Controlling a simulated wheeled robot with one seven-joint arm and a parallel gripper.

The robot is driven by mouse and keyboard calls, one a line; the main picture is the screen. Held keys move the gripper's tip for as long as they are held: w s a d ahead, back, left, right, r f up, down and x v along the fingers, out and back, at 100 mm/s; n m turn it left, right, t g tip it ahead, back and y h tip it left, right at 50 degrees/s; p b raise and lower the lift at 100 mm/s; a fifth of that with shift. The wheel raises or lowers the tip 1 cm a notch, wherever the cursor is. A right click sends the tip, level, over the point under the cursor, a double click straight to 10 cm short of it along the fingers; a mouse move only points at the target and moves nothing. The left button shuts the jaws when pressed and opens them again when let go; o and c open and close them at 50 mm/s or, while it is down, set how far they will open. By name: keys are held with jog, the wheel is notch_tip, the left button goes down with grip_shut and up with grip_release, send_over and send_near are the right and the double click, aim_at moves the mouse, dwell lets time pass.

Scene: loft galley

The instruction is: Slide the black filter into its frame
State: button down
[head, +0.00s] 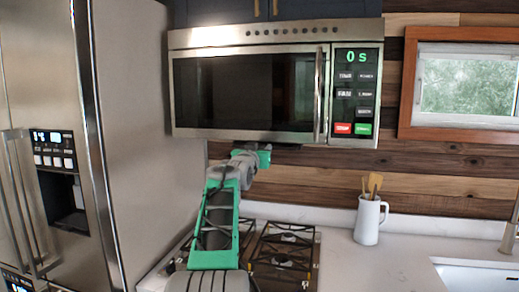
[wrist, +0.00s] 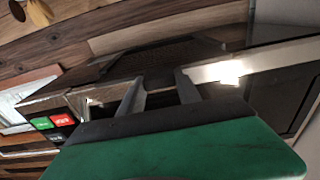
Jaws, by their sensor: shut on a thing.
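The black filter (wrist: 165,56) is a dark, flat, mesh-like panel in the wrist view, just beyond my fingertips. My gripper (wrist: 160,78) is shut on its near edge. In the head view my gripper (head: 264,150) is right under the microwave (head: 250,92), and a thin dark edge (head: 288,147), probably the filter, shows beside it against the microwave's bottom. The filter's frame is on the microwave's underside, which is hidden in the head view. In the wrist view the filter lies close to the underside; I cannot tell whether it is seated or touching.
The stove (head: 285,258) is below my arm. A white jug (head: 368,220) with wooden utensils stands on the counter to its right, near the sink (head: 475,275). The fridge (head: 150,120) closes off the left. A bright light (wrist: 228,72) glows on the underside in the wrist view.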

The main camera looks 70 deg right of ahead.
jog(key=shift+d+r, duration=0.15)
jog(key=shift+d, duration=0.05)
jog(key=shift+d+p, duration=0.35)
jog(key=shift+p, duration=0.1)
jog(key=shift+w+d+p, duration=0.15)
jog(key=shift+d+p, duration=0.55)
jog(key=shift+p, duration=0.05)
jog(key=shift+w+d+p, duration=0.15)
jog(key=shift+d+p, duration=0.55)
jog(key=c, duration=0.8)
grip_release()
jog(key=shift+o, duration=0.2)
jog(key=shift+f, duration=0.2)
jog(key=shift+a+f+b, duration=0.1)
jog(key=shift+a+b, duration=0.1)
jog(key=shift+b, duration=0.35)
jog(key=s+a+b, duration=0.2)
jog(key=a+b, duration=0.9)
jog(key=a, duration=0.5)
jog(key=shift+s+a+b, duration=0.2)
jog(key=shift+s+b, duration=0.15)
